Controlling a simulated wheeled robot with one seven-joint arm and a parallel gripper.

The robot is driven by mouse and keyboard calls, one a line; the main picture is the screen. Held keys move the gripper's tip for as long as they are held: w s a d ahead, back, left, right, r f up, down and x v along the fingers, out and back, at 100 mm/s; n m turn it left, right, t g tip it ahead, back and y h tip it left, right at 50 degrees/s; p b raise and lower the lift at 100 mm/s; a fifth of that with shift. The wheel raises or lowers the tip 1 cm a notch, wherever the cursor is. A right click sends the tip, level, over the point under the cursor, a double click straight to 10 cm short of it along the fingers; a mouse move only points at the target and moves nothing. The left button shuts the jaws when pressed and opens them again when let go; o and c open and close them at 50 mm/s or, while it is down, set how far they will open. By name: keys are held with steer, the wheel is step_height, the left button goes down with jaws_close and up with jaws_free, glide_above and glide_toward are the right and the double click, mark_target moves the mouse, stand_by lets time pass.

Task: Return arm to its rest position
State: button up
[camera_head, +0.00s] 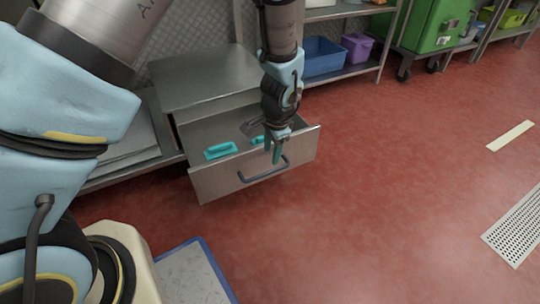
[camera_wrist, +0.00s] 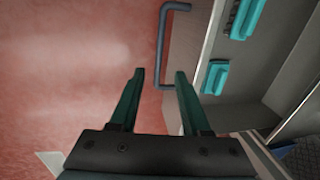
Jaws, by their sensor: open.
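My gripper (camera_head: 273,153) hangs down in front of the open drawer's front panel, near its handle. In the wrist view my gripper (camera_wrist: 158,78) has its two dark green fingers apart with nothing between them. The steel drawer (camera_head: 215,182) is pulled out below a steel counter. A teal-handled tool (camera_head: 220,151) lies inside it. A second teal piece (camera_head: 257,140) lies closer to my gripper, partly hidden by it. Both teal pieces (camera_wrist: 247,17) (camera_wrist: 215,77) show at the right of the wrist view. The grey bar handle (camera_wrist: 161,45) is beside the fingers.
A steel counter (camera_head: 200,75) stands behind the drawer. A shelf holds a blue bin (camera_head: 322,57) and a purple bin (camera_head: 357,46). A green wheeled cabinet (camera_head: 425,25) stands at the back right. The red floor (camera_head: 400,180) at right is open, with a floor grate (camera_head: 518,225).

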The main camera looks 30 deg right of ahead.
steer(key=shift+s+r, duration=0.2)
steer(key=shift+r, duration=0.55)
steer(key=w+a+r+n, duration=0.4)
steer(key=w+a+r, duration=0.15)
steer(key=a, duration=0.35)
steer(key=w+a+r+n, duration=0.5)
steer(key=w+a, duration=0.1)
steer(key=a, duration=0.3)
steer(key=s+a+r+n, duration=0.2)
steer(key=a+r+n, duration=0.25)
steer(key=a, duration=0.55)
steer(key=s+a+r+n, duration=0.25)
steer(key=a+n, duration=0.25)
steer(key=a, duration=0.6)
step_height(320, 180, up, 38)
steer(key=p, duration=3.7)
steer(key=shift+w+g, duration=0.3)
steer(key=shift+w, duration=0.15)
